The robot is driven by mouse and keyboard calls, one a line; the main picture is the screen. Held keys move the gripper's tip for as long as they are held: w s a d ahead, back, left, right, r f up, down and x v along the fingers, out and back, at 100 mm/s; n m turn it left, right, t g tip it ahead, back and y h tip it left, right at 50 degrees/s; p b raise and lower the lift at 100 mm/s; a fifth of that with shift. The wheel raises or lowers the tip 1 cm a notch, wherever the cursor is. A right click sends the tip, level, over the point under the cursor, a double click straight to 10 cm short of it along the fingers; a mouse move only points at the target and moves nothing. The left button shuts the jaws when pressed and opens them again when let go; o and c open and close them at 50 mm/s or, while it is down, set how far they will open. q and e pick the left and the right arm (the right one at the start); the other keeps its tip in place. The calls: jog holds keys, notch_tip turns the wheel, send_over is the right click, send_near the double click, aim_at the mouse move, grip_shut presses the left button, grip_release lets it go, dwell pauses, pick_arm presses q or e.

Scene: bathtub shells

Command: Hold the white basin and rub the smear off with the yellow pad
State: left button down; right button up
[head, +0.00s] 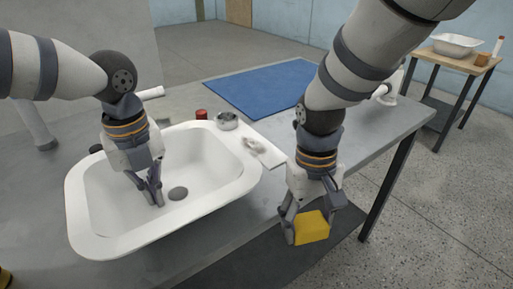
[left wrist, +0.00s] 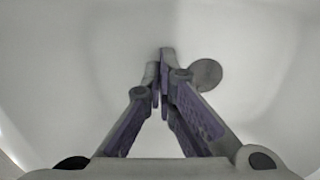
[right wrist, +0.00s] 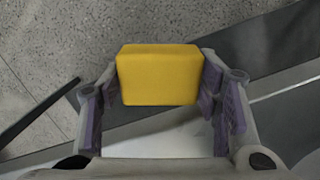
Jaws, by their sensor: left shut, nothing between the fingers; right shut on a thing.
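The white basin (head: 215,192) sits on the grey bench at left centre in the head view. My left gripper (head: 158,200) is shut and empty, its fingertips down inside the basin beside the round grey drain (head: 178,193). The left wrist view shows the drain (left wrist: 205,74) just right of the shut fingertips (left wrist: 163,60). My right gripper (head: 306,226) is shut on the yellow pad (head: 312,228), held past the bench's front edge, right of the basin. The pad (right wrist: 159,75) fills the jaws in the right wrist view. I can make out no smear in the basin.
Behind the basin are a red-capped jar (head: 201,114), a small metal cup (head: 227,121) and a white tray with a small item (head: 257,146). A blue mat (head: 262,88) lies farther back. A wooden side table (head: 455,59) with another basin stands far right.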

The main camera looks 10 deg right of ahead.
jog(key=w+d+r+n, duration=0.2)
jog(key=w+d+r, duration=0.1)
jog(key=d+r, duration=0.35)
jog(key=w+a+r+m+t, duration=0.1)
jog(key=w+a+r, duration=0.4)
jog(key=a+r, duration=0.3)
jog(key=w+a+r+m, duration=0.1)
jog(key=w+a+r, duration=0.45)
jog(key=r, duration=0.45)
jog(key=shift+w+d+f, duration=0.1)
jog(key=shift+d+f, duration=0.05)
jog(key=shift+f, duration=1.05)
jog(key=shift+d+f, duration=0.1)
jog(key=shift+f, duration=1.05)
